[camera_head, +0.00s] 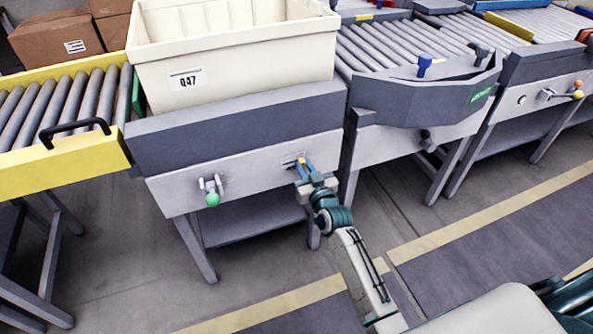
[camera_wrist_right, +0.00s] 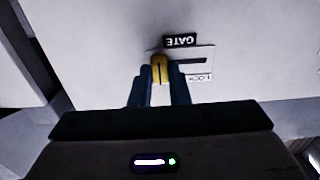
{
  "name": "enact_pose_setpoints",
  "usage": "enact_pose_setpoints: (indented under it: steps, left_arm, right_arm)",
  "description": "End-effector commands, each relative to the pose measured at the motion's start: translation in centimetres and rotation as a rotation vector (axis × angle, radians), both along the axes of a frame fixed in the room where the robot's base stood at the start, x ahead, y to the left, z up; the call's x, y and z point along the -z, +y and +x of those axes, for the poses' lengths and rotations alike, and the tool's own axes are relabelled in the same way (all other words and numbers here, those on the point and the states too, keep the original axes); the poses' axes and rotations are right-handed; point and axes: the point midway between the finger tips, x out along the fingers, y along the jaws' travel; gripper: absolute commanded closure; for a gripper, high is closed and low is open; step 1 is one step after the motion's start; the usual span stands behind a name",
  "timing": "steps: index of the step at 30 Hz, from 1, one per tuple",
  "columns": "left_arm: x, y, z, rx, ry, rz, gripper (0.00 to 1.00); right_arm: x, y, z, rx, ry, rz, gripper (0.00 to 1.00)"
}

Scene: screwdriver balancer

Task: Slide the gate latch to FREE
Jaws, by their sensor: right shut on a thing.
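The gate latch's yellow knob (camera_wrist_right: 160,69) sits at the left end of a dark horizontal slot in the wrist view, away from the LOCK label (camera_wrist_right: 200,77). The GATE label (camera_wrist_right: 180,41) and LOCK label read upside down there. No FREE label is visible; the fingers cover part of the plate. My right gripper (camera_wrist_right: 160,88) is shut on the knob, with one blue finger on each side. In the head view, my right gripper (camera_head: 304,166) meets the latch at the right part of the grey front panel (camera_head: 255,172). My left gripper is not in view.
A cream bin labelled Q47 (camera_head: 235,50) stands above the panel. A green-knobbed lever (camera_head: 212,198) sticks out left of the latch. A yellow conveyor section (camera_head: 60,165) with a black handle is at left. Open floor (camera_head: 280,260) lies in front.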

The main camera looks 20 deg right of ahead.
Motion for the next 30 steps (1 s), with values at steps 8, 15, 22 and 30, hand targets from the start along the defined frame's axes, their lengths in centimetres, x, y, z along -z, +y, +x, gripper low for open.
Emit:
enact_pose_setpoints:
  steps: [8,15,22,30]
  left_arm:
    - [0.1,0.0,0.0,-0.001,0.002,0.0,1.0]
    - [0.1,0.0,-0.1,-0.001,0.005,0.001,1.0]
    - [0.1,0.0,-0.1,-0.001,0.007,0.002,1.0]
    - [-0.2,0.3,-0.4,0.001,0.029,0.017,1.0]
  right_arm:
    - [-0.1,-0.2,0.0,0.001,-0.002,-0.005,0.81]
    - [-0.1,-0.2,0.0,0.001,-0.001,-0.004,0.62]
    - [0.0,-0.1,-0.6,0.0,0.0,-0.003,0.62]
    - [0.0,-0.4,-5.2,0.001,0.001,-0.003,0.62]
